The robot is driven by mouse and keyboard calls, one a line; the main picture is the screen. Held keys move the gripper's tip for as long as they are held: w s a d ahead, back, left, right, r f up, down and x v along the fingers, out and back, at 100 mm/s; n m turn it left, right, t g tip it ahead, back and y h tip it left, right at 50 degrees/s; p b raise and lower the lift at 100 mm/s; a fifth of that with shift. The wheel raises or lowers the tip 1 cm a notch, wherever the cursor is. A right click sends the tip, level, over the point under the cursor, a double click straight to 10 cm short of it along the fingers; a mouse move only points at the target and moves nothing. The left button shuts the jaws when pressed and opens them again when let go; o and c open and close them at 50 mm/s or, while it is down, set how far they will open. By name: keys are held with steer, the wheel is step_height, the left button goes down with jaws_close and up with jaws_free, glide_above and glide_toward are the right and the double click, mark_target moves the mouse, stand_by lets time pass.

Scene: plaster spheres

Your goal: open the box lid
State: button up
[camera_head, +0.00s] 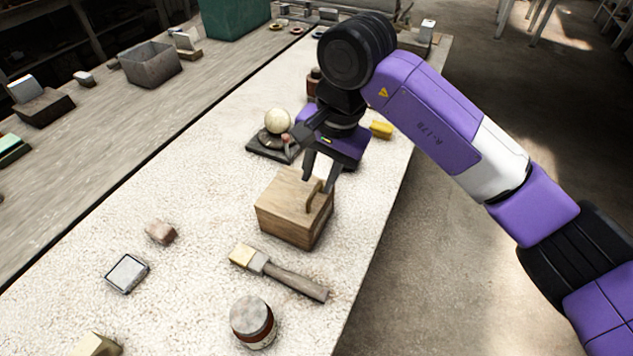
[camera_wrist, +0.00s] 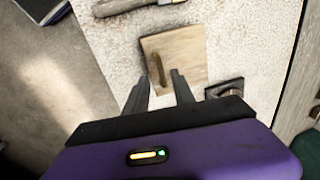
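A wooden box (camera_head: 283,222) stands upright on the speckled white table, its lid (camera_head: 284,189) down on it. A small upright handle (camera_head: 313,194) rises from the lid. In the wrist view the lid (camera_wrist: 188,52) shows from above with the handle (camera_wrist: 158,68) near one edge. My gripper (camera_head: 317,184) hangs over the box with its fingers apart. In the wrist view the handle lies just past the open fingertips (camera_wrist: 160,77), roughly in line with the gap. I cannot tell whether a finger touches it.
A brush (camera_head: 285,276) and a jar (camera_head: 253,322) lie in front of the box. A pale sphere on a dark stand (camera_head: 277,122) is behind it, close to my gripper. A yellow object (camera_head: 381,130) lies near the right table edge.

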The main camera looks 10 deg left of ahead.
mark_target(314, 193)
steer(key=shift+w+a+f, duration=0.1)
steer(key=shift+a+f, duration=0.1)
steer(key=shift+f, duration=0.7)
steer(key=shift+w+a+f, duration=0.1)
steer(key=shift+a+f, duration=0.05)
steer(key=shift+f, duration=0.7)
steer(key=shift+s, duration=0.1)
jaws_close()
